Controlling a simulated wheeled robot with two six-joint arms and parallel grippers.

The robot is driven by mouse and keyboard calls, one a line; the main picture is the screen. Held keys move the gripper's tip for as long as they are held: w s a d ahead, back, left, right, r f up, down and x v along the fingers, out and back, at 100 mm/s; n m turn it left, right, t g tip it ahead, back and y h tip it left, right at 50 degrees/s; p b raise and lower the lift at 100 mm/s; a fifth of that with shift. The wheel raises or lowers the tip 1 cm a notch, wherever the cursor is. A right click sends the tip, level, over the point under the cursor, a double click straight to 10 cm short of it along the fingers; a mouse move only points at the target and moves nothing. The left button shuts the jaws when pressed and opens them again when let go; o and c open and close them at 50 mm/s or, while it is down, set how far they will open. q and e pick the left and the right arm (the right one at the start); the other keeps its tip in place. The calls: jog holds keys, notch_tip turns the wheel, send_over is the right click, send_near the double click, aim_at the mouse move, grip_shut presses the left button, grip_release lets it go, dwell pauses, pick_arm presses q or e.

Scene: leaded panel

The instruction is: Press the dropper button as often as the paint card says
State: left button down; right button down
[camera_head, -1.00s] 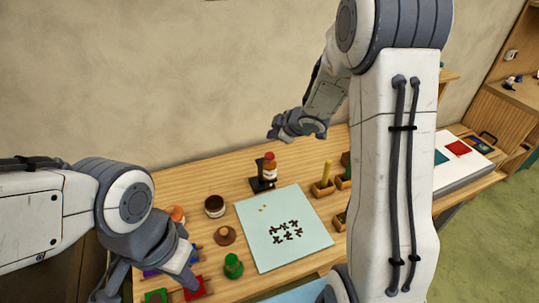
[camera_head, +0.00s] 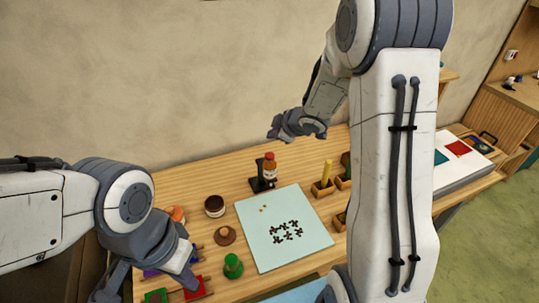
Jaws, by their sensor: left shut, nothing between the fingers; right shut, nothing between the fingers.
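A bottle with a red cap and orange-brown body (camera_head: 270,165) stands upright in a small black stand (camera_head: 258,184) at the back of the wooden table; it looks like the dropper, but I cannot make out a button. A pale blue sheet (camera_head: 312,243) with several dark marks lies in the middle. I cannot tell which thing is the paint card. My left gripper (camera_head: 188,284) is shut and empty, low at the front left, over or beside a red block (camera_head: 202,287); contact cannot be told. My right gripper (camera_head: 272,133) is shut and empty, raised above the table behind the bottle.
A green peg-like piece (camera_head: 233,267), a round brown dish (camera_head: 225,235) and a dark jar (camera_head: 214,206) stand left of the sheet. Small wooden boxes (camera_head: 322,190) stand right of it. A white board with coloured squares (camera_head: 452,175) lies far right, partly behind my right arm.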

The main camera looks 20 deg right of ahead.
aim_at(271, 157)
dwell(0.5)
jog(key=r+n, duration=0.1)
jog(key=n, duration=0.4)
jog(key=r+n+p, duration=0.1)
jog(key=n, duration=0.5)
jog(key=r+n+h+p, duration=0.1)
jog(key=n, duration=0.4)
jog(key=shift+s+a+r+n, duration=0.1)
jog(key=shift+a+r+n, duration=0.25)
jog(key=shift+r+n, duration=0.05)
jog(key=shift+f, duration=0.15)
notch_tip(271, 157, down, 8)
jog(key=b, duration=0.7)
jog(key=shift+f+b, duration=0.25)
jog(key=shift+b, duration=0.4)
jog(key=shift+f, duration=0.15)
dwell(0.4)
jog(key=shift+f+b, duration=0.25)
jog(key=shift+b, duration=0.25)
